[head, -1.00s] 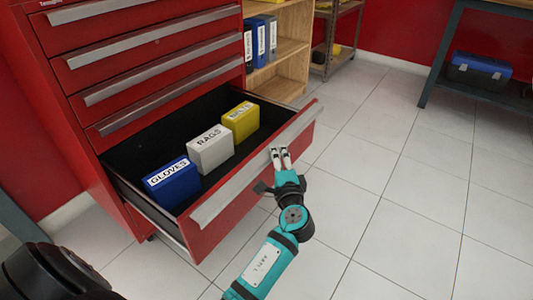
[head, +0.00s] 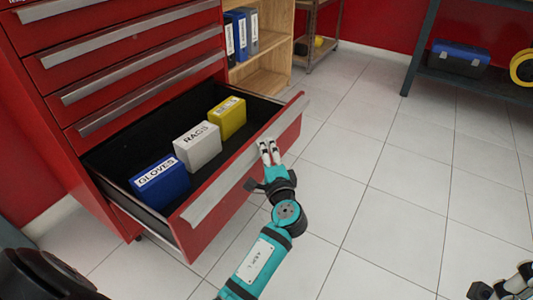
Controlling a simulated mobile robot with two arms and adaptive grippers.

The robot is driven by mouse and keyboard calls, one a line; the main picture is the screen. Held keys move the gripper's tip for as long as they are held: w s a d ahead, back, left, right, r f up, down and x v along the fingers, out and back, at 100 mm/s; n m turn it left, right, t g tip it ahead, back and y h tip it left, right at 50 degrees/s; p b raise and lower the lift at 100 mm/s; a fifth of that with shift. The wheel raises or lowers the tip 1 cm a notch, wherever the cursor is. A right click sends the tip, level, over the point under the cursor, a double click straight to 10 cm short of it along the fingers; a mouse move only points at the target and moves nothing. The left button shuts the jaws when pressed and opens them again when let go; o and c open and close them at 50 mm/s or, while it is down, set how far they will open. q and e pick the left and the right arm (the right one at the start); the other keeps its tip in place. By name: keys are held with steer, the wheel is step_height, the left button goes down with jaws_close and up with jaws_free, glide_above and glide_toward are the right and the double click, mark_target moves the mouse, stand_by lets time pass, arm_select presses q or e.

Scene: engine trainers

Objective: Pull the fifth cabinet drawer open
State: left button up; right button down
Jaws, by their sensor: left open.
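The red cabinet's lowest visible drawer (head: 250,170) stands pulled well out, its black-lined inside showing. A long grey handle strip (head: 218,187) runs along the top of its front. My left gripper (head: 268,148), on the teal arm, is open. Its two fingertips are at the handle strip, right of its middle; I cannot tell whether they touch it. My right gripper (head: 505,284) shows only in part in the lower right corner, far from the drawer; its jaw state is unclear.
The drawer holds a blue GLOVES box (head: 160,183), a white RAGS box (head: 198,146) and a yellow box (head: 227,117). Closed drawers (head: 140,65) are above. A wooden shelf (head: 268,50) stands behind. Tiled floor (head: 400,190) to the right is clear.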

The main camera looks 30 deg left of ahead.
arm_select(q)
steer(key=v, duration=0.7)
steer(key=shift+s+d, duration=0.15)
steer(key=shift+s, duration=0.05)
